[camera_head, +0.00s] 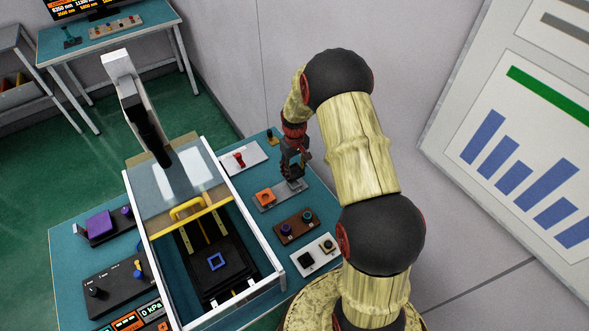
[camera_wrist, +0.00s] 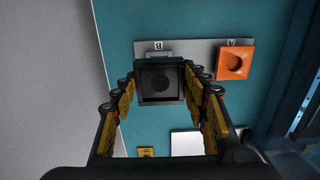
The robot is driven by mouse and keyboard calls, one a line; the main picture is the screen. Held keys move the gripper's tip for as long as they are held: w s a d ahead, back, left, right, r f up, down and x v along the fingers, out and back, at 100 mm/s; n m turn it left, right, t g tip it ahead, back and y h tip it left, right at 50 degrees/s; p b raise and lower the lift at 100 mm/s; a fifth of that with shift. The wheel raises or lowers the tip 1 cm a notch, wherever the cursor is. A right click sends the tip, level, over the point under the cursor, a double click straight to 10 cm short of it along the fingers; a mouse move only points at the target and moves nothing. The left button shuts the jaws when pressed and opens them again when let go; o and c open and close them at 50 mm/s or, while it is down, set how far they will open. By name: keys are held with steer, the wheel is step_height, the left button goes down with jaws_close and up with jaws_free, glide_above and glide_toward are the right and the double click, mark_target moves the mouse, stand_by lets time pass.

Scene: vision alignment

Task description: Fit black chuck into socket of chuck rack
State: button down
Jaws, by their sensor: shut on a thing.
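The chuck rack (camera_head: 284,197) is a grey strip on the teal table, right of the glass-topped machine; it also shows in the wrist view (camera_wrist: 196,49), with two small label plates. An orange chuck (camera_head: 265,197) sits at one end, and shows clearly in the wrist view (camera_wrist: 235,63). My gripper (camera_wrist: 160,92) is shut on the black chuck (camera_wrist: 160,82), a dark square block with a round recess, held between yellow-padded fingers. In the head view my gripper (camera_head: 293,175) is over the rack's other end. The socket is hidden, so I cannot tell whether the chuck is in it.
A white panel with a red switch (camera_head: 240,158) lies behind the rack. A brown block with knobs (camera_head: 296,226) and a white knob panel (camera_head: 318,258) lie in front. The machine's yellow handle (camera_head: 190,214) and frame stand to the left; the wall is to the right.

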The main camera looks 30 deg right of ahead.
steer(key=b, duration=0.2)
glide_above(295, 185)
steer(key=shift+a+f, duration=0.1)
steer(key=shift+f, duration=2.05)
steer(key=shift+f+b, duration=0.75)
steer(key=shift+f, duration=0.35)
steer(key=c, duration=1)
jaws_free()
steer(key=shift+o, duration=0.5)
step_height(295, 185, up, 12)
steer(key=shift+w+r, duration=0.1)
